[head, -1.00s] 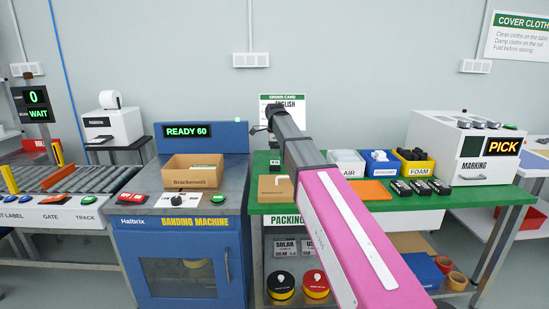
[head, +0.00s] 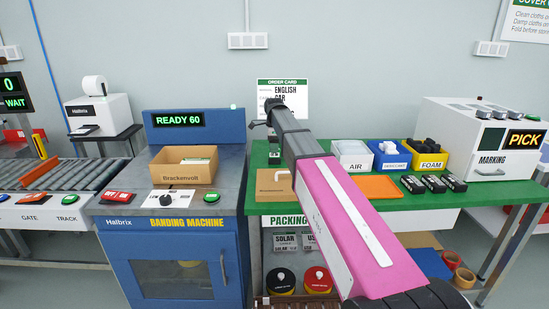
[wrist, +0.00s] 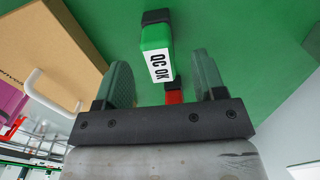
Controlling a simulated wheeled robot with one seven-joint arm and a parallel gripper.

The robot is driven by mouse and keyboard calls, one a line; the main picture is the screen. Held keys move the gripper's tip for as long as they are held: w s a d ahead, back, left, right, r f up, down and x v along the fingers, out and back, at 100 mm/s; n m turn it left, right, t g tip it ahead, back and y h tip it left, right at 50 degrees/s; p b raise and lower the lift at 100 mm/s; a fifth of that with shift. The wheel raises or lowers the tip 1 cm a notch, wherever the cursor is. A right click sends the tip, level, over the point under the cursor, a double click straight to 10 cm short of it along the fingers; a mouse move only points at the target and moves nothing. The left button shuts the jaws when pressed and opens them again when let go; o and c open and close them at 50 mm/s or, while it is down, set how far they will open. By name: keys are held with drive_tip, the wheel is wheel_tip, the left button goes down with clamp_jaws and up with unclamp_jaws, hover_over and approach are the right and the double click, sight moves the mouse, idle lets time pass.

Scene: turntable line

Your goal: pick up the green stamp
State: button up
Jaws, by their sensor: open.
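The green stamp (wrist: 155,42) shows in the wrist view, with a black end and a white label reading "QC OK". It stands out against the green tabletop (wrist: 235,35), just beyond and between the fingertips of my gripper (wrist: 163,72). My gripper is open and nothing is between its fingers that I can see it touching. A red block-like thing (wrist: 174,97) shows behind the stamp, between the fingers. In the head view my gripper (head: 270,108) is over the back of the green packing table, in front of the order card; the stamp is not clear there.
A flat cardboard box (head: 270,190) lies left of my arm. Right of it are an orange mat (head: 377,187), white AIR bin (head: 352,155), blue bin (head: 390,158), yellow FOAM bin (head: 432,160), black devices (head: 434,184) and the marking machine (head: 470,135). The banding machine (head: 185,260) stands left.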

sight(274, 156)
drive_tip(key=shift+d+f, duration=0.1)
drive_tip(key=shift+f, duration=2.55)
drive_tip(key=c, duration=1)
